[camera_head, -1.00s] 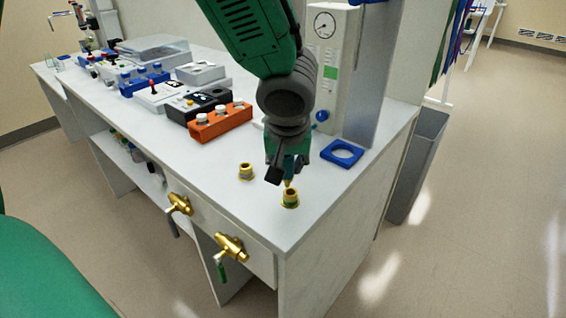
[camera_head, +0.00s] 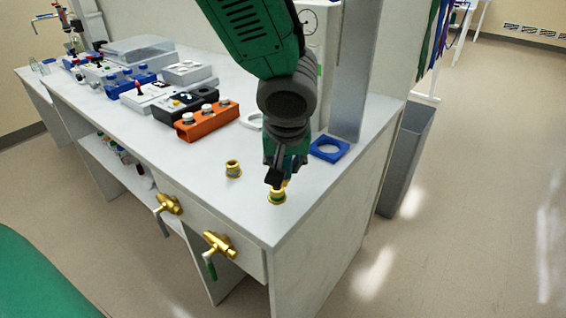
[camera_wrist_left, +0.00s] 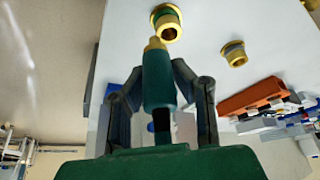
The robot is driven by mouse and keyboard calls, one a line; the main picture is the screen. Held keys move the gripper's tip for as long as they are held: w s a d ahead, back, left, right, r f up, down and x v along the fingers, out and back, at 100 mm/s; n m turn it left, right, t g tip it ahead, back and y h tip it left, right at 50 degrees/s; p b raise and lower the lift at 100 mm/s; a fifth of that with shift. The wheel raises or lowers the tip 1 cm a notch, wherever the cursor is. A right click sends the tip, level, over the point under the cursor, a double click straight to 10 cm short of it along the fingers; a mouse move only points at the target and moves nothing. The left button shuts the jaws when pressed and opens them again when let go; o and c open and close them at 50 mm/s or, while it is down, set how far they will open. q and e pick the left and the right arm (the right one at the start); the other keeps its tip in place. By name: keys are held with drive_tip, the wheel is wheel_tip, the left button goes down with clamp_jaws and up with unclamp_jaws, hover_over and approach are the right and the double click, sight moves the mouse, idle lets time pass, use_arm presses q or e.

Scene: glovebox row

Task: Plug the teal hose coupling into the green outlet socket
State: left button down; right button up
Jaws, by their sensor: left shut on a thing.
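The teal hose coupling (camera_wrist_left: 160,80) is held between the fingers of my left gripper (camera_head: 283,176). Its brass tip (camera_wrist_left: 155,43) points at the green outlet socket (camera_wrist_left: 167,22), a brass ring with a green band. In the wrist view the tip sits at the near edge of the socket's rim, slightly off its opening; I cannot tell whether they touch. In the head view the socket (camera_head: 277,198) stands near the bench's front corner, just below the gripper, which hides most of the coupling. My right gripper is not in view.
A second brass socket (camera_head: 233,169) with a greyish band stands to the left. An orange block (camera_head: 208,123) with white-topped vials lies farther back. A blue square holder (camera_head: 328,149) and a grey post (camera_head: 350,80) are behind the gripper. Brass valves (camera_head: 219,244) project from the bench front.

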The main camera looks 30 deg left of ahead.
use_arm(q)
drive_tip(key=shift+a+f, duration=0.1)
drive_tip(key=shift+f, duration=0.05)
drive_tip(key=shift+a+f+b, duration=0.5)
drive_tip(key=shift+f+b, duration=0.05)
drive_tip(key=shift+d+r+p, duration=0.4)
drive_tip(key=shift+d+r, duration=0.05)
drive_tip(key=shift+r, duration=0.1)
drive_tip(key=shift+a, duration=0.1)
drive_tip(key=shift+a+f, duration=0.1)
drive_tip(key=shift+a, duration=0.1)
drive_tip(key=shift+a, duration=0.3)
drive_tip(key=shift+a, duration=0.25)
idle(1.0)
drive_tip(key=shift+f+b, duration=1.05)
drive_tip(key=shift+f, duration=0.4)
